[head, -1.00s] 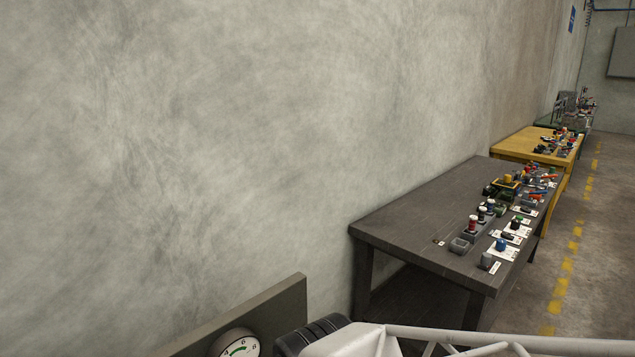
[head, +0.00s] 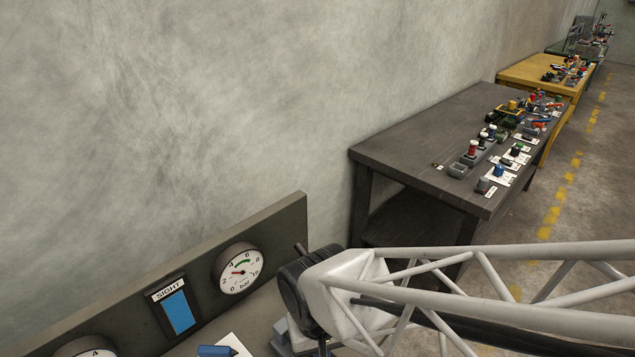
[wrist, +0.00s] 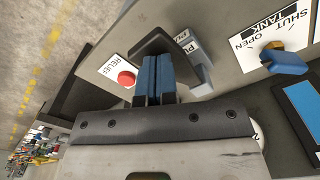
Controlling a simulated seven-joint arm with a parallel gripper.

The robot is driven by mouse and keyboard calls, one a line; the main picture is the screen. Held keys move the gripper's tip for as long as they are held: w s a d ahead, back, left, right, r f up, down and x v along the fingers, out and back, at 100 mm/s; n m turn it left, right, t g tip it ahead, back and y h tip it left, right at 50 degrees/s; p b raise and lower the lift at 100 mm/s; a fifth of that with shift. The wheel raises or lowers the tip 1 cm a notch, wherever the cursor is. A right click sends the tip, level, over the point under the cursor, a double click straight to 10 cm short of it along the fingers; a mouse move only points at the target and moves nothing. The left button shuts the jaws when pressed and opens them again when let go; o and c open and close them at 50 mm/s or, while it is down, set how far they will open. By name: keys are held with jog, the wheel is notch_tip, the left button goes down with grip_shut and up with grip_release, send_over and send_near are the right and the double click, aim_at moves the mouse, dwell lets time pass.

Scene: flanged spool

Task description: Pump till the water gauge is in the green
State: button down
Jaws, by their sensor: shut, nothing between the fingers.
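A round white gauge marked bar (head: 239,269) is on the grey panel in the head view. It has a green arc near its top; its small needle appears to point left of that arc, but I cannot read it exactly. A second gauge (head: 88,349) is cut off at the bottom edge. My gripper (wrist: 158,78) shows in the wrist view with its blue fingers shut together and empty. They are close to a dark block (wrist: 166,38) beside a partly hidden label starting "PU" (wrist: 188,42). I cannot tell whether they touch it.
A red relief button (wrist: 126,79) is left of the fingers. A blue tank valve handle (wrist: 285,60) on a shut/open card is at right. A blue sight glass (head: 178,311) is left of the bar gauge. A dark table (head: 400,150) with small parts stands beyond.

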jog(key=shift+f, duration=1.6)
jog(key=shift+r, duration=4)
jog(key=d+r+m+t, duration=0.1)
jog(key=d+r, duration=0.4)
jog(key=d, duration=0.4)
jog(key=w+d+r+m+t, duration=0.1)
jog(key=d+r+m, duration=0.1)
jog(key=d+r, duration=0.4)
jog(key=shift+w+d+t, duration=0.2)
jog(key=shift+d+t, duration=0.1)
jog(key=shift+d, duration=1.25)
jog(key=shift+r, duration=0.1)
